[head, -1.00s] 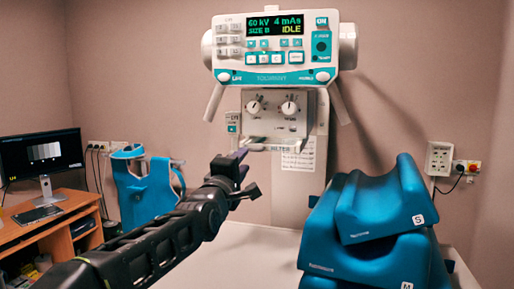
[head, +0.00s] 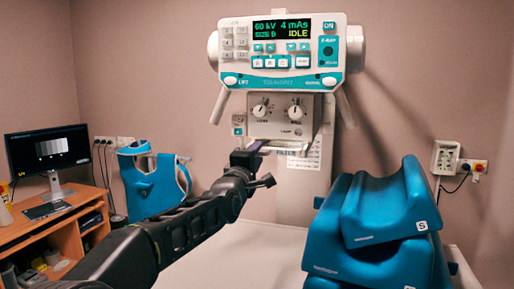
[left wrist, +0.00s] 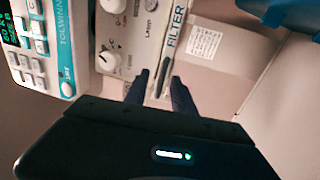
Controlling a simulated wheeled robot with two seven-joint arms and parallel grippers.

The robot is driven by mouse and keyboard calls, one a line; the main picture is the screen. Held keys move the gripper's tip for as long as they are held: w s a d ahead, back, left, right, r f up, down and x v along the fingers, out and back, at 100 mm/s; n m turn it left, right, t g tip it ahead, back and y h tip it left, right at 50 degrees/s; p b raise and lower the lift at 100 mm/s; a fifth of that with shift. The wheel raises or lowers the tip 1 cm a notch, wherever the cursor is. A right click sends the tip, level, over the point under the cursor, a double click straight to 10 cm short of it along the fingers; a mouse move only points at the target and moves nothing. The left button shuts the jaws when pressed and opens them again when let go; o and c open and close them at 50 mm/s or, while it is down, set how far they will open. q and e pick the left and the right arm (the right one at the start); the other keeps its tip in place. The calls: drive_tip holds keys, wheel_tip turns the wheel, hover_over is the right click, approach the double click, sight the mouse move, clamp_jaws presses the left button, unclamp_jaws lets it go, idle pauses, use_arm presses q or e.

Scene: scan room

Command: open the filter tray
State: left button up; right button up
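The filter tray (left wrist: 175,32) shows in the left wrist view as a pale strip marked FILTER, along the edge of the knobbed collimator box. In the head view, the tray's pale front bar (head: 285,146) is under the box and partly hidden by my left gripper (head: 256,152). My right gripper is in neither view.
The control panel (head: 285,82) hangs above the collimator box (head: 283,115). Blue cushions (head: 375,255) are stacked on the pale table (head: 235,255) at right. A blue apron (head: 150,188) hangs at left, beside a desk with a monitor (head: 48,148).

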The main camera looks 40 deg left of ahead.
use_arm(q)
drive_tip(key=shift+w+a+r, duration=0.1)
drive_tip(key=shift+w+a, duration=0.05)
drive_tip(key=shift+w, duration=0.25)
drive_tip(key=shift+c, duration=0.4)
clamp_jaws()
idle(0.8)
